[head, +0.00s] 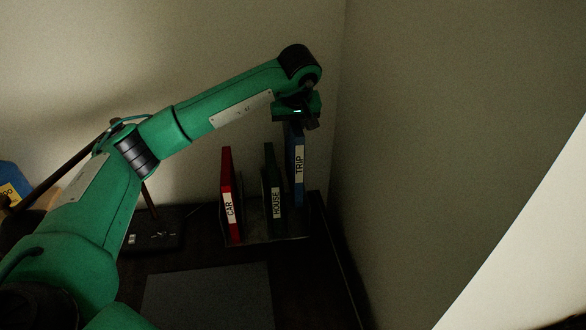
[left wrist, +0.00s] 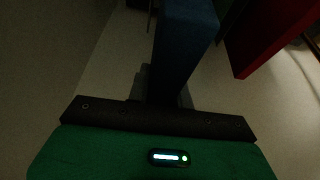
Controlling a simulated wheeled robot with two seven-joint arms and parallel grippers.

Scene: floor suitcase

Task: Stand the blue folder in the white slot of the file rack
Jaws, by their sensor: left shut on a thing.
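The blue folder (head: 299,168), labelled TRIP, is upright at the right end of the file rack (head: 250,240). My left gripper (head: 298,120) is shut on its top edge from above. In the left wrist view the blue folder (left wrist: 184,45) runs away from the jaws. The folder's lower end is near the rack's right side, beside the green folder. I cannot tell whether it rests in a slot or hangs just above or behind it. The white slot's colour is not clear in the dim light. My right gripper is not in view.
A red CAR folder (head: 230,195) and a dark green HOUSE folder (head: 271,185) stand in the rack. A wall (head: 400,150) rises close on the right. A grey mat (head: 207,296) lies in front. A blue object with a yellow label (head: 12,180) is at the left edge.

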